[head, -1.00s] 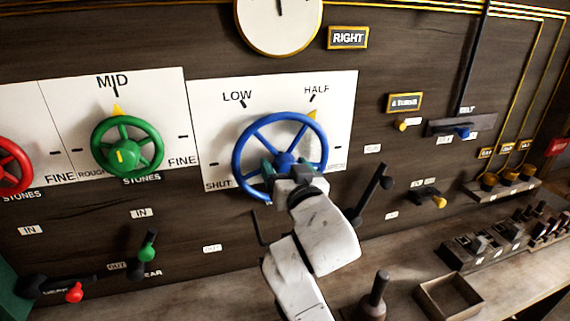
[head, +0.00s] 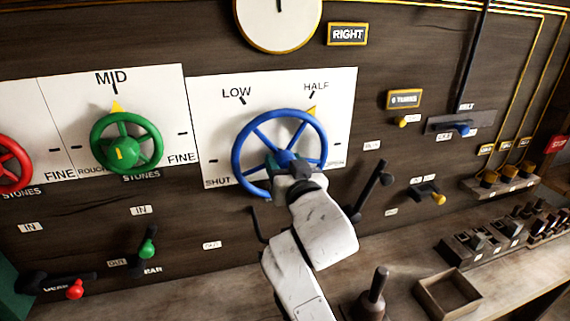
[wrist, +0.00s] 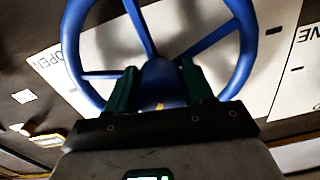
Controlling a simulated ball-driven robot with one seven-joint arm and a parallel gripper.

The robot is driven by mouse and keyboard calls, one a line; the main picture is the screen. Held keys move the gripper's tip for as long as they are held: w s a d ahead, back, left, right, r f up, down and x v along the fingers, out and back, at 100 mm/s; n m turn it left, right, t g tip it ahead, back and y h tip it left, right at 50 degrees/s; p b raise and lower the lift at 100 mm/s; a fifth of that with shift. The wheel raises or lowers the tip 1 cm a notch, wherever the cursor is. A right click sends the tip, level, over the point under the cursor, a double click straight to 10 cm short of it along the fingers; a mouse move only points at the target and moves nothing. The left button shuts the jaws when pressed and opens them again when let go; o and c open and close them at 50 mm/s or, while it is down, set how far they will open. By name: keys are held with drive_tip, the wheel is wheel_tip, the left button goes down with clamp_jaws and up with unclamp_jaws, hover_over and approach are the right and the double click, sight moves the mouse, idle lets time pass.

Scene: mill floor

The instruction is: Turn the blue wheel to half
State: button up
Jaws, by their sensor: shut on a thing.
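The blue wheel (head: 237,152) is mounted on a white dial plate marked SHUT, LOW and HALF, with another label at the lower right too small to read. A yellow pointer (head: 311,111) shows at its upper right rim, just under the HALF mark (head: 316,87). My gripper (head: 281,163) is at the wheel's centre, shut on the hub. In the wrist view, the two dark green fingers (wrist: 160,90) stand either side of the blue hub (wrist: 158,74). The gripper hides the lower part of the wheel.
A green wheel (head: 146,140) with its pointer at MID and a red wheel (head: 12,180) are to the left. A black lever (head: 371,188) stands close right of my wrist. A bench with an open box (head: 447,296) and several switches lies below.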

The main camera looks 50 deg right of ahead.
drive_tip(key=shift+n, duration=0.5)
drive_tip(key=o, duration=1)
drive_tip(key=b+v, duration=0.1)
drive_tip(key=v, duration=1)
drive_tip(key=shift+b, duration=0.4)
drive_tip(key=shift+w, duration=0.1)
